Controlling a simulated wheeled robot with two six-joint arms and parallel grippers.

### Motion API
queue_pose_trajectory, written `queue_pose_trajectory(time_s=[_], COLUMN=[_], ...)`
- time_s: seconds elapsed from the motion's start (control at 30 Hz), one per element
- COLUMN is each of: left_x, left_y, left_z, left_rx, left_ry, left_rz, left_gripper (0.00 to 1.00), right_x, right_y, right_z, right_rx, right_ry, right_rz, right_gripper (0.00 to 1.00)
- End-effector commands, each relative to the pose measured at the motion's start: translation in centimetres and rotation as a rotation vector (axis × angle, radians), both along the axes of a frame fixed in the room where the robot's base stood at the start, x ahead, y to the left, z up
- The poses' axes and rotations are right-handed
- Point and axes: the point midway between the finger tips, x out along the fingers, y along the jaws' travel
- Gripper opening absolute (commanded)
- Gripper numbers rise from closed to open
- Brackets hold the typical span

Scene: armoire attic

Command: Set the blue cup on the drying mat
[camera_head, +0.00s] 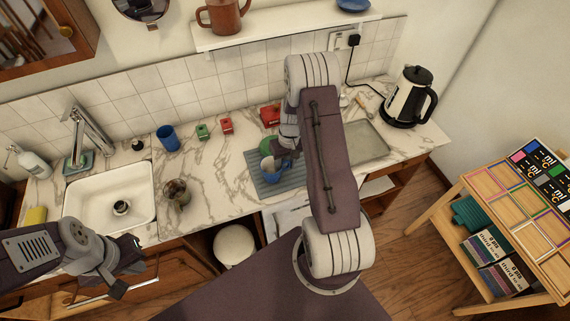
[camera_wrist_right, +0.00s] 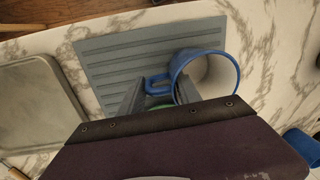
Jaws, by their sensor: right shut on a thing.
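The blue cup (camera_head: 267,166), with a blue rim and handle and a pale inside, is over the drying mat (camera_head: 265,189). In the right wrist view the cup (camera_wrist_right: 207,75) looks upright, with its handle between my fingers. I cannot tell whether its base touches the mat. The grey-blue ribbed mat also shows in the wrist view (camera_wrist_right: 110,55). My right gripper (camera_head: 283,156) is shut on the cup by its handle; its fingertips (camera_wrist_right: 156,92) are partly hidden by the wrist. My left gripper (camera_head: 124,266) is empty in front of the sink, with fingers apart.
A blue tumbler (camera_head: 167,138), small green (camera_head: 202,131) and red (camera_head: 226,125) items and a dark jar (camera_head: 177,193) stand left of the mat. A green item (camera_head: 268,144) is close behind the cup. A grey tray (camera_head: 367,137) and kettle (camera_head: 409,97) are right. The sink (camera_head: 111,190) is left.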

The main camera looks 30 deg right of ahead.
Motion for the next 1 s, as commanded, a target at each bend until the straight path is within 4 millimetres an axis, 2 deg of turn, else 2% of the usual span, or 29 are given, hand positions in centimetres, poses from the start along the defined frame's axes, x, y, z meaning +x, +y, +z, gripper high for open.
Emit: queue_pose_trajectory(time_s=[0.43,0.47,0.5,0.53,0.83,0.9,1.0], left_x=[0.0,0.0,0.0,0.0,0.0,0.0,0.0], left_y=[0.0,0.0,0.0,0.0,0.0,0.0,0.0], left_z=[-0.3,-0.2,-0.2,-0.2,0.0,0.4,-0.2], left_rx=[0.0,0.0,0.0,0.0,0.0,0.0,0.0], left_ry=[0.0,0.0,0.0,0.0,0.0,0.0,0.0], left_rz=[0.0,0.0,0.0,0.0,0.0,0.0,0.0], left_gripper=[0.0,0.0,0.0,0.0,0.0,0.0,0.0], right_x=[0.0,0.0,0.0,0.0,0.0,0.0,0.1], right_y=[0.0,0.0,0.0,0.0,0.0,0.0,-0.2], right_z=[-1.1,-1.0,-1.0,-1.0,-0.8,-0.2,0.9], right_rx=[-0.001,-0.001,-0.001,-0.001,-0.001,-0.001,-0.003], right_ry=[-0.002,-0.002,-0.001,-0.001,-0.002,-0.002,-0.006], right_rz=[0.0,0.0,0.0,0.0,0.0,0.0,0.0], right_gripper=[0.0,0.46,0.57,0.62,0.62,0.62,0.62])
